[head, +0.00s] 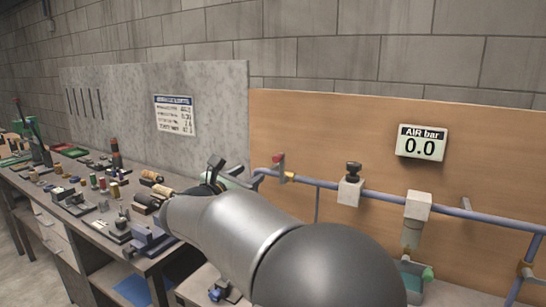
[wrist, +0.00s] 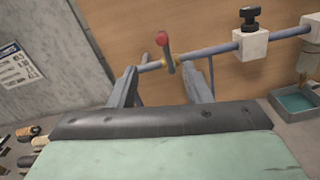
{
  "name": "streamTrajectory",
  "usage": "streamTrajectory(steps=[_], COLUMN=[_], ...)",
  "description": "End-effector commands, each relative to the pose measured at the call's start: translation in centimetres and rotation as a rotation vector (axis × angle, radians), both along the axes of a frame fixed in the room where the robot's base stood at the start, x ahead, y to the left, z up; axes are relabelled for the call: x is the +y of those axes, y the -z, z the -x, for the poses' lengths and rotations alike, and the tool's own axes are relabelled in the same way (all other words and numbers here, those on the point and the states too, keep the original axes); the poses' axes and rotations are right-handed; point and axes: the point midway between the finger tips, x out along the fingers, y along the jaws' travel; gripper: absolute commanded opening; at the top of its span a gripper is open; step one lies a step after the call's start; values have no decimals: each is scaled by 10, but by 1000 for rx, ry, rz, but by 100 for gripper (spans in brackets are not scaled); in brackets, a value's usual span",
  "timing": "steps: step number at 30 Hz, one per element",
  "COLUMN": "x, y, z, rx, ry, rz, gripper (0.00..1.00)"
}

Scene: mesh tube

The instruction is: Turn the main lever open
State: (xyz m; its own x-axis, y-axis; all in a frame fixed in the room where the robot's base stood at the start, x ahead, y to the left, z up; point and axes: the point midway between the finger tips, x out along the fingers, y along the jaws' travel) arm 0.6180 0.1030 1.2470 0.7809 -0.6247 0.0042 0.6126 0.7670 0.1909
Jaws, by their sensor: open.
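The main lever (head: 279,164) has a red knob and sits on a brass-coloured valve on the blue pipe, at the left part of the wooden panel. In the wrist view the lever (wrist: 163,42) stands up from the pipe, its knob tilted slightly left. My gripper (wrist: 160,78) is open and empty, with its two grey fingers spread to either side of the valve in that picture. The fingertips appear close to the pipe; whether they touch it I cannot tell. In the head view my gripper (head: 215,172) is mostly hidden behind my arm, left of the lever.
A white block with a black knob (head: 350,188) and a filter with a bowl (head: 414,220) sit right of the lever along the pipe. A display (head: 421,143) reads AIR bar 0.0. A cluttered workbench (head: 165,258) stands at the left.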

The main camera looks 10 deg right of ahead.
Motion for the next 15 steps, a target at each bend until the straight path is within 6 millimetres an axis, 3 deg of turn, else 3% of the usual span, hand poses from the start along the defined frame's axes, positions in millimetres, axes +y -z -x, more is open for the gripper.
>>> streamTrajectory(steps=[5,15], x=[-18,-66], y=[-1,-2], z=[-20,-78], rx=[1,1], ry=[5,7], rz=[-1,-2], gripper=[44,44])
